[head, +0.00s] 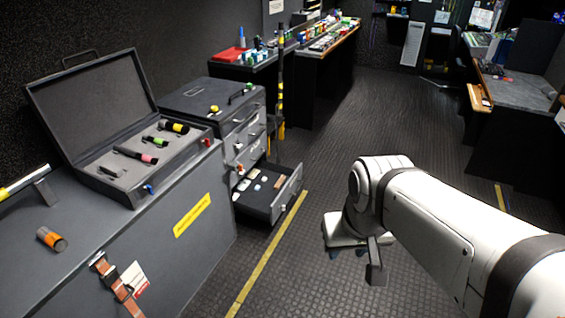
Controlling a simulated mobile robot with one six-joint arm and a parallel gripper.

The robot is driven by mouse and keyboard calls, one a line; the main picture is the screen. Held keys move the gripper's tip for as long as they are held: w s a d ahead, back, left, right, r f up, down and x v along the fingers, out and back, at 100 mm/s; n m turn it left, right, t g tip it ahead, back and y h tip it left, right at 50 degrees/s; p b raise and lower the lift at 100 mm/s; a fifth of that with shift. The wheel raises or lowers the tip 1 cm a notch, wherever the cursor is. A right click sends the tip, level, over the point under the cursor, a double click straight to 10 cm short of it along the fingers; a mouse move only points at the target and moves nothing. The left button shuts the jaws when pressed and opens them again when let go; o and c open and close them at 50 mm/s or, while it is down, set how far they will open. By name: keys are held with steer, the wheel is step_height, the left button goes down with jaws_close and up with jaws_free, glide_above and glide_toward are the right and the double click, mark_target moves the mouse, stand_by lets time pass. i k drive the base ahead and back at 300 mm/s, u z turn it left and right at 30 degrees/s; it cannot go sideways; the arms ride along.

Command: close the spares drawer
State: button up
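The drawer (285,200) at the bottom of a dark grey drawer cabinet (205,105) is pulled out towards the right. Several small pale items lie inside it. I cannot read a label that marks it as the spares drawer. The drawers above it look shut. My gripper (376,268) hangs at the end of the white arm, to the right of the open drawer and apart from it. One dark finger shows pointing down; I cannot tell whether the gripper is open or shut. Nothing held is visible.
A grey case (90,285) with a yellow label stands at left. An open foam-lined case (160,180) holding several cylinders sits on it. A yellow floor line (262,258) runs past the drawer. The floor (400,125) beyond is clear. A desk (515,95) stands at right.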

mark_target(264, 204)
steer(key=u, duration=0.05)
steer(key=i, duration=1)
steer(key=z, duration=0.15)
steer(key=k, duration=0.6)
steer(key=u, duration=0.55)
steer(key=i, duration=1.65)
steer(key=u, duration=0.2)
